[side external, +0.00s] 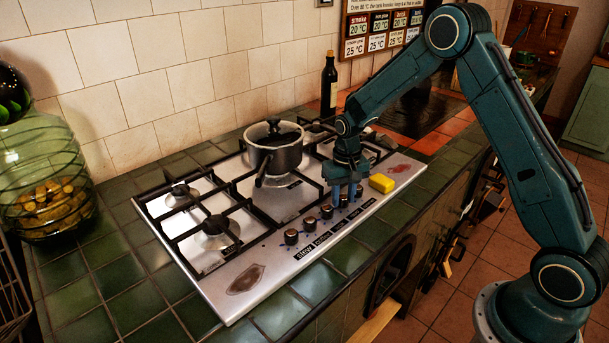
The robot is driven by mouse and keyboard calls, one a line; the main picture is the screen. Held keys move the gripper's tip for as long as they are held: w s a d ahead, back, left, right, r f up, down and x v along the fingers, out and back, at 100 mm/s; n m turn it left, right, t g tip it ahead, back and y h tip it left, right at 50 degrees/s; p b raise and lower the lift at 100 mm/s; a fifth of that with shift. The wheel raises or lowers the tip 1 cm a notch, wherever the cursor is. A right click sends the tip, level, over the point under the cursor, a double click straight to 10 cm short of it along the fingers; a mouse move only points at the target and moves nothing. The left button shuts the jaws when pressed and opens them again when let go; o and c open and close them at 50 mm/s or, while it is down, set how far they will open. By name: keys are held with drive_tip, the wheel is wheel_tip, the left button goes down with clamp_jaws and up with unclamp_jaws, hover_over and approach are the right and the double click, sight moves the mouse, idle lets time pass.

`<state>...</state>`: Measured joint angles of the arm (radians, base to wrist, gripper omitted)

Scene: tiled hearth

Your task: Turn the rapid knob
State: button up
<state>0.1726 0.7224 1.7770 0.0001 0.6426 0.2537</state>
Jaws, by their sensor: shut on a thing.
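A row of several dark round knobs runs along the front of the steel gas hob (222,292). The nearest is a knob with a coppery rim (291,237). Dark label plates (303,257) lie in front of the knobs, too small to read surely, so I cannot tell which is the rapid knob. My gripper (343,196) points down over the far part of the row. Its blue fingers are shut on a knob (343,201), with one finger on each side. The fingers partly hide this knob, and its pointer cannot be made out.
A pot with a glass lid (275,155) stands on the hob behind the knobs, left of my gripper. A yellow sponge (382,183) lies just right of it. A dark bottle (329,85) stands at the back. A green glass jar (45,175) stands at the left.

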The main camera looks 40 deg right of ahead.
sight(343, 196)
drive_tip(key=shift+r+m, duration=0.1)
drive_tip(key=shift+m, duration=1.2)
drive_tip(key=o, duration=1)
wheel_tip(343, 196, up, 14)
drive_tip(key=shift+f, duration=0.1)
